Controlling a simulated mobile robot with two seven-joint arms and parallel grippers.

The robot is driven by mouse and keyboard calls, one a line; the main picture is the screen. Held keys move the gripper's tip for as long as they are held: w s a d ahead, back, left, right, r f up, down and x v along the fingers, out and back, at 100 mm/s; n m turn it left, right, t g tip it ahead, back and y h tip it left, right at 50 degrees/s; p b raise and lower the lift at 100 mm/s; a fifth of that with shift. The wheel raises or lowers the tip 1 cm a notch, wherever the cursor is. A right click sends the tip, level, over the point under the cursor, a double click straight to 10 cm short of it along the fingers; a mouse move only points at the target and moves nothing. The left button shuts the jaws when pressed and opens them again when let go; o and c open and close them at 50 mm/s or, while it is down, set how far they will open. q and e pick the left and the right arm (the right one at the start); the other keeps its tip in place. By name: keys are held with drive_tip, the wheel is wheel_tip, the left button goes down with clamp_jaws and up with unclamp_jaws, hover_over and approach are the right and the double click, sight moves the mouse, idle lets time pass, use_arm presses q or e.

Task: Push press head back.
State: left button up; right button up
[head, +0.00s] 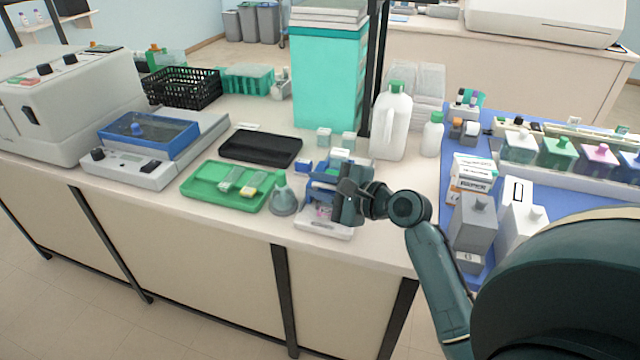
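A small press (323,230) with a white base and blue upper parts stands near the front edge of the bench, in the middle of the head view. My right gripper (340,203) is at its right side and hides much of it, including most of the head. I cannot tell whether the fingers touch the press or whether they are open or shut. My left gripper is not in view.
A grey cone-shaped item (284,197) stands just left of the press. A green tray (205,189) with slides and a black tray (258,148) lie further left. A white jug (391,125) stands behind. Grey and white bottles (474,222) stand on a blue mat at right.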

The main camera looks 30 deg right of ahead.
sight(335, 156)
drive_tip(key=shift+r, duration=0.15)
clamp_jaws()
drive_tip(key=shift+d, duration=0.1)
drive_tip(key=shift+w+r, duration=0.1)
drive_tip(key=w+d, duration=0.2)
drive_tip(key=d, duration=0.1)
drive_tip(key=w+d, duration=0.3)
drive_tip(key=shift+w+d+b, duration=0.35)
drive_tip(key=shift+d, duration=0.05)
drive_tip(key=shift+d+r, duration=0.2)
drive_tip(key=shift+r, duration=0.05)
drive_tip(key=shift+o, duration=0.3)
unclamp_jaws()
drive_tip(key=shift+o, duration=1.1)
drive_tip(key=shift+w+f, duration=0.1)
